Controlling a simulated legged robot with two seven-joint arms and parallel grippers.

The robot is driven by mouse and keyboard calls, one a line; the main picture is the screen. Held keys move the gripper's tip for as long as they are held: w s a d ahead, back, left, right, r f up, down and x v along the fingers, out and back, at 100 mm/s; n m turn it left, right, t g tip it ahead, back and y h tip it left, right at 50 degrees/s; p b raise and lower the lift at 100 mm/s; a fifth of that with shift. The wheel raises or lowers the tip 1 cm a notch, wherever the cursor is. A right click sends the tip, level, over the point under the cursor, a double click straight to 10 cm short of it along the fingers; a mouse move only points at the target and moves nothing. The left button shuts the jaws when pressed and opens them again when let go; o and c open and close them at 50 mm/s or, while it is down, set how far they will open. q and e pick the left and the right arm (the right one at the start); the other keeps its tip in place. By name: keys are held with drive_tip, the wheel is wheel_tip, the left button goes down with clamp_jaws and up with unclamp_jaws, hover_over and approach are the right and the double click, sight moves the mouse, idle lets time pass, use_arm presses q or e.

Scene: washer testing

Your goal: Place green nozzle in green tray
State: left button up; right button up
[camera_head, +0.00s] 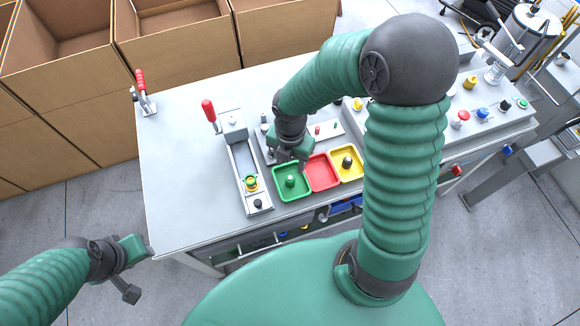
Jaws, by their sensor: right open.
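The green tray (279,193) sits near the front edge of the table, left of a red tray. A small green piece that looks like the green nozzle (290,181) stands inside the green tray. My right gripper (287,162) is open just above the back edge of the green tray, apart from the piece as far as I can see. My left gripper (133,269) is off the table's front left corner, away from the trays; its jaw opening is unclear.
The red tray (321,173) and a yellow tray (358,174) adjoin the green one; the yellow holds a dark piece (347,162). A fixture with a red handle (209,110) stands left. Cardboard boxes (185,45) are behind. The table's left part (180,180) is clear.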

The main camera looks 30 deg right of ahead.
drive_tip(key=s+a+r+m+t, duration=0.1)
drive_tip(key=s+a+r+m, duration=0.1)
drive_tip(key=m, duration=1)
drive_tip(key=s+a+r+m+t, duration=0.1)
drive_tip(key=a+r+m, duration=0.1)
drive_tip(key=m, duration=1)
drive_tip(key=shift+s+r+t, duration=0.3)
drive_tip(key=shift+s+r, duration=0.1)
drive_tip(key=shift+r, duration=0.1)
